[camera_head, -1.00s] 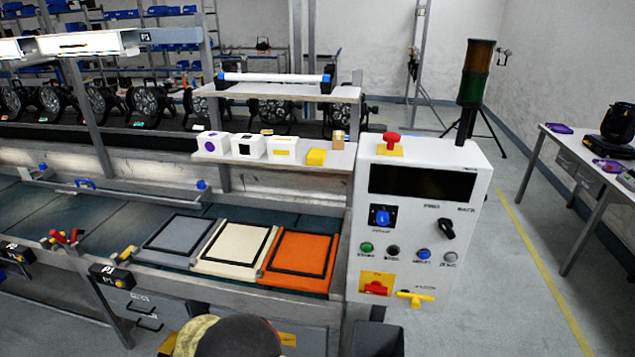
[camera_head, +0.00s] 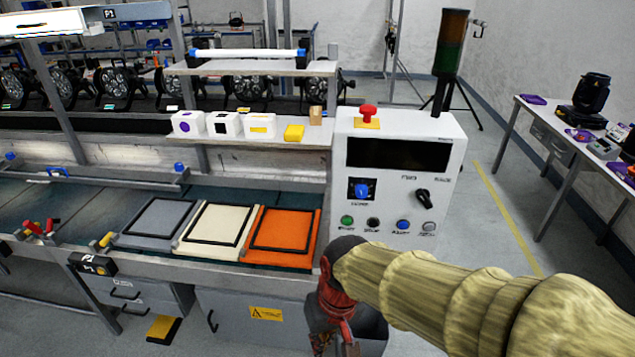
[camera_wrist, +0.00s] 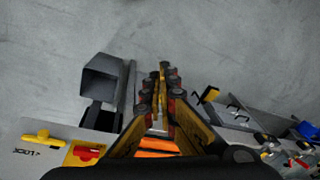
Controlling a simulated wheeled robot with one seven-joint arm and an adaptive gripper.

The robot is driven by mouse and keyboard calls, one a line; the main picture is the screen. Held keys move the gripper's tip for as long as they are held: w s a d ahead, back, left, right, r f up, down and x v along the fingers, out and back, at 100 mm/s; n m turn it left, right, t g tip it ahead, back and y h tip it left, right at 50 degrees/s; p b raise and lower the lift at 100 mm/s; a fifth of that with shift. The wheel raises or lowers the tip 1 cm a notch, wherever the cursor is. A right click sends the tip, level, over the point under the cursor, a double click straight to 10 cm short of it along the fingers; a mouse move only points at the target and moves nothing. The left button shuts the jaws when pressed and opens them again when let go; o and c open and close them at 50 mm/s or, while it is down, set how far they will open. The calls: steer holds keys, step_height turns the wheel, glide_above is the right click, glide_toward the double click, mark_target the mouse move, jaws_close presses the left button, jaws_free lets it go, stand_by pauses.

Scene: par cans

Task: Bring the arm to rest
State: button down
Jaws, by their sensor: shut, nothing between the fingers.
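My arm reaches in from the right edge of the head view, in a tan ribbed sleeve. My gripper (camera_head: 335,345) hangs at its end, pointing down, with red parts, in front of the white control panel (camera_head: 395,205). In the wrist view my gripper (camera_wrist: 160,75) shows its yellow and dark fingers drawn together, with nothing seen between them. Grey floor (camera_wrist: 190,30) lies beyond the fingertips. In the head view the arm covers the lower part of the panel.
A dark open bin (camera_head: 372,335) is close to my gripper; it also shows in the wrist view (camera_wrist: 98,78). Grey, cream and orange trays (camera_head: 283,258) lie on the workbench to the left. A side table (camera_head: 545,125) stands at right, with open floor between.

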steer(key=s+d+r+m+t+h, duration=0.1)
steer(key=s+d+r+t, duration=0.1)
steer(key=d+r, duration=0.3)
steer(key=s+d+r+m+t, duration=0.2)
steer(key=d+r, duration=0.4)
steer(key=d, duration=0.7)
steer(key=shift+s+d+m+t+h, duration=0.3)
steer(key=shift+s+t+h, duration=0.15)
steer(key=shift+s, duration=0.7)
steer(key=c, duration=2.6)
jaws_free()
steer(key=shift+a, duration=0.1)
